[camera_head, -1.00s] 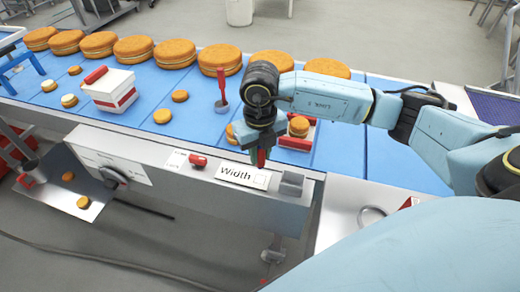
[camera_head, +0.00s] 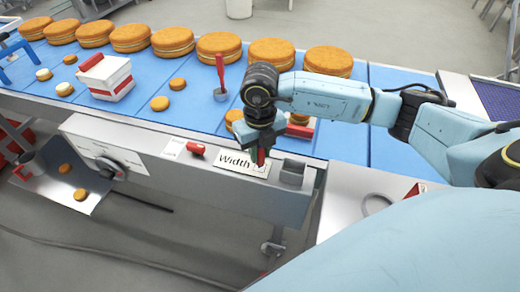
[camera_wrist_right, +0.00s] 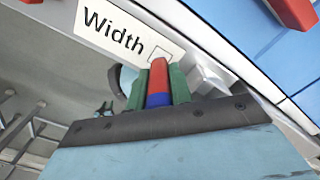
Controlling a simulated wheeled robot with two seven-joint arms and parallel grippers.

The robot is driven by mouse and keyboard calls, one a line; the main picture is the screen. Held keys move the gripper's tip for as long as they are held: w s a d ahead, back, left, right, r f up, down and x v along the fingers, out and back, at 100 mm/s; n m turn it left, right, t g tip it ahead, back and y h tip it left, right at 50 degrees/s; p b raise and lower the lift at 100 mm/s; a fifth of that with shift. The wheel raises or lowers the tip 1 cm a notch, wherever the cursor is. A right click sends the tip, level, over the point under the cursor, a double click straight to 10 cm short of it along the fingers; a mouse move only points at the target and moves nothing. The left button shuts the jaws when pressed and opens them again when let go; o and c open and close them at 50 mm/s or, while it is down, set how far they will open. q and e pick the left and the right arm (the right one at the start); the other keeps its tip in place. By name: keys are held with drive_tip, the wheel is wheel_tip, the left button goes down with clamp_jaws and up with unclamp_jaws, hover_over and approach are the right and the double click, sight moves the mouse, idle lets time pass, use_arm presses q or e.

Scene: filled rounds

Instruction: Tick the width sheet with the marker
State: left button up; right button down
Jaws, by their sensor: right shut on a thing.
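The width sheet (camera_head: 235,163) is a white card with "Width" and a small box, lying on the metal ledge at the belt's near side. It also shows in the right wrist view (camera_wrist_right: 110,42). My right gripper (camera_head: 263,150) is shut on the marker (camera_wrist_right: 158,80), which is red with a blue band. The marker (camera_head: 261,157) points down at the box end of the sheet. The gripper fingers (camera_wrist_right: 155,88) hide part of that area. I cannot tell whether the tip touches the sheet, or read any mark in the box. My left gripper is not in view.
A grey block (camera_head: 292,173) stands just right of the sheet. The blue belt (camera_head: 200,118) behind carries large orange rounds (camera_head: 219,46), small rounds and a red-white box (camera_head: 105,79).

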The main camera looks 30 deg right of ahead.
drive_tip(key=shift+f+b, duration=0.5)
drive_tip(key=shift+f, duration=0.1)
idle(1.6)
drive_tip(key=shift+r+p, duration=2.45)
drive_tip(key=shift+r, duration=1.15)
